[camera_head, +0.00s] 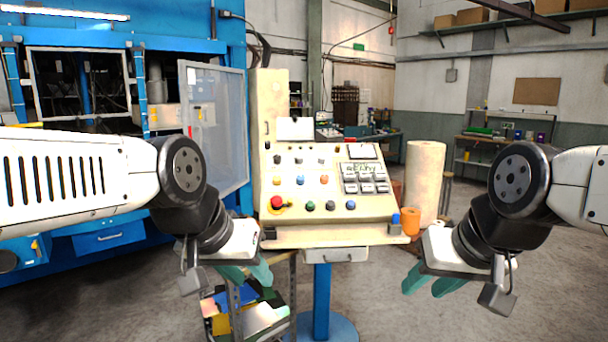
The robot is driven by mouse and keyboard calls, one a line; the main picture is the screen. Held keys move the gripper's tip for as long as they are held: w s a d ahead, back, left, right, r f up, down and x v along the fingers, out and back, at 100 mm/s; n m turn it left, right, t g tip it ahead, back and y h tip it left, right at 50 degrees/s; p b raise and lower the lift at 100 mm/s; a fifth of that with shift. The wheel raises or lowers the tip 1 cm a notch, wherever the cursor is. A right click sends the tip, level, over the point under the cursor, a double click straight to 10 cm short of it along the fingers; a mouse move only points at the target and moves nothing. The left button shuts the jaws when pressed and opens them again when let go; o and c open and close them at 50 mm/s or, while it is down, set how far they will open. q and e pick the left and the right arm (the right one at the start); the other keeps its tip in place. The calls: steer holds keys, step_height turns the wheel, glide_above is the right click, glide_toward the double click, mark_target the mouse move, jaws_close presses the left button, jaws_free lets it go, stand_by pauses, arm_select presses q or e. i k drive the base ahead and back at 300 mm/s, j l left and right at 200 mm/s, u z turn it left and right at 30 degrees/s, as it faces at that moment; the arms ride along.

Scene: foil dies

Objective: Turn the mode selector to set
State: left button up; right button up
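The beige control panel (264,185) stands upright in the middle, on a blue post. Its face carries rows of small knobs, coloured buttons and a red emergency button (277,202). A row of small dark switches (299,160) runs across its upper part. The labels are too small to read, so I cannot tell which one is the mode selector or where it points. My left gripper (247,275) hangs at the panel's lower left, its teal fingers apart and empty. My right gripper (432,283) hangs at the lower right, fingers apart and empty. Neither touches the panel face.
A beige roll (425,180) stands behind. The blue machine (200,30) with its open clear door (218,130) is at left. A cart (275,325) stands low.

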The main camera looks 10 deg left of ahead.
mark_target(276, 158)
steer(key=i+u, duration=0.15)
steer(key=u, duration=0.25)
steer(key=i+u, duration=0.2)
steer(key=u, duration=0.25)
steer(key=i+l+u, duration=0.15)
steer(key=i, duration=0.35)
steer(key=i+l+u, duration=0.1)
steer(key=i+l, duration=0.15)
steer(key=i, duration=0.2)
steer(key=i+l+u, duration=0.15)
steer(key=i, duration=0.3)
steer(key=l, duration=0.1)
